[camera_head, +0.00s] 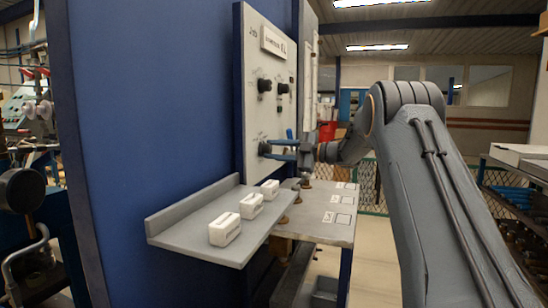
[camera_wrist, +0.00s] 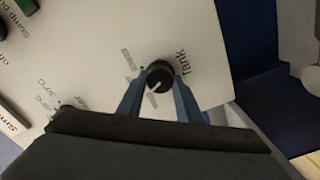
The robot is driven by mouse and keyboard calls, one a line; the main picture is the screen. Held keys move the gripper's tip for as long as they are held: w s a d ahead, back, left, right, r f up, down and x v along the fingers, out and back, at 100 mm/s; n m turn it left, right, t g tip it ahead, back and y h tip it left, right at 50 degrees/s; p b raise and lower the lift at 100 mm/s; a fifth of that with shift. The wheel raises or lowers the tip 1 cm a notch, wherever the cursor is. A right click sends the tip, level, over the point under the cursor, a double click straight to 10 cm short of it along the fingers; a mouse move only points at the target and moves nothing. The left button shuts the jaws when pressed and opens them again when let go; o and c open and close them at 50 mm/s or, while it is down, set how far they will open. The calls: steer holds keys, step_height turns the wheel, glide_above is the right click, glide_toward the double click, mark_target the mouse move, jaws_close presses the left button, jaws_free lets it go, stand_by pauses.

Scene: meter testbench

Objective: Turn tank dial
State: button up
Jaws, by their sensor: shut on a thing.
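The tank dial (camera_wrist: 158,76) is a round black knob with a white pointer line, on a light panel beside the printed word "Tank". In the wrist view the pointer aims toward the lower left. My gripper (camera_wrist: 160,88) has its two blue fingers on either side of the knob and is shut on it. In the head view my gripper (camera_head: 276,149) reaches from the right to the lowest knob (camera_head: 264,148) on the upright panel (camera_head: 258,110). The fingers partly hide this knob there.
Other black knobs (camera_head: 264,85) sit higher on the panel. Below, a grey shelf (camera_head: 185,232) carries white boxes (camera_head: 225,229). A table (camera_head: 315,232) with marked squares stands to its right. A blue wall (camera_head: 150,100) is left of the panel.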

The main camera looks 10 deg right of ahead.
steer(key=shift+n+b, duration=1.6)
steer(key=shift+n, duration=0.5)
steer(key=o, duration=1)
steer(key=shift+o, duration=0.2)
steer(key=v, duration=0.7)
steer(key=shift+s+d, duration=0.25)
steer(key=shift+d, duration=0.1)
